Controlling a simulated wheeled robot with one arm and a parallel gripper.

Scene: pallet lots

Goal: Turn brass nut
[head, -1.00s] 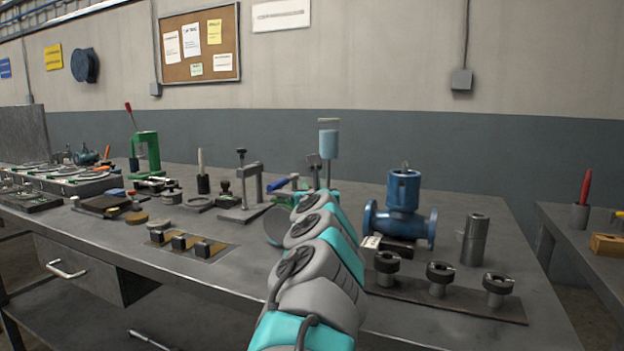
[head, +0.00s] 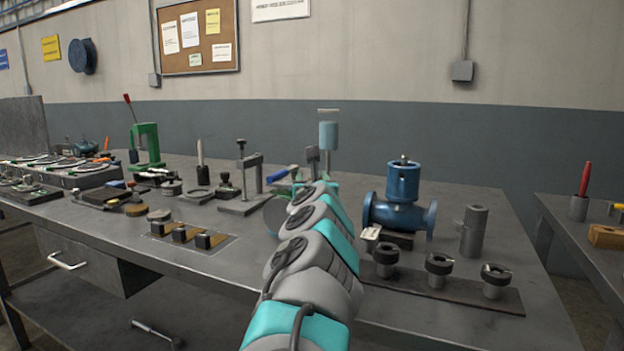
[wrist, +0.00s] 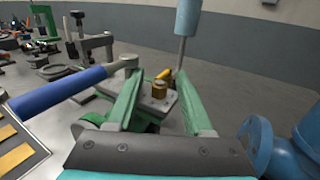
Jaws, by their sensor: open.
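In the wrist view a small brass nut (wrist: 159,90) stands on a grey plate (wrist: 148,104). A yellow-gold piece shows just behind it. My gripper (wrist: 160,80) is open, with one green finger on each side of the nut. I see a gap on both sides, and nothing is held. A wrench with a blue handle (wrist: 60,90) lies to the left, its grey head close to my left finger. The handle also shows in the head view (head: 280,175). In the head view my own arm hides the gripper and the nut.
A blue flanged valve (head: 403,183) stands right of my arm; its edge is close in the wrist view (wrist: 290,150). A light-blue cylinder on a post (head: 328,135) rises behind. Dark knobs on a plate (head: 455,300) sit at front right. Clamps and fixtures crowd the left.

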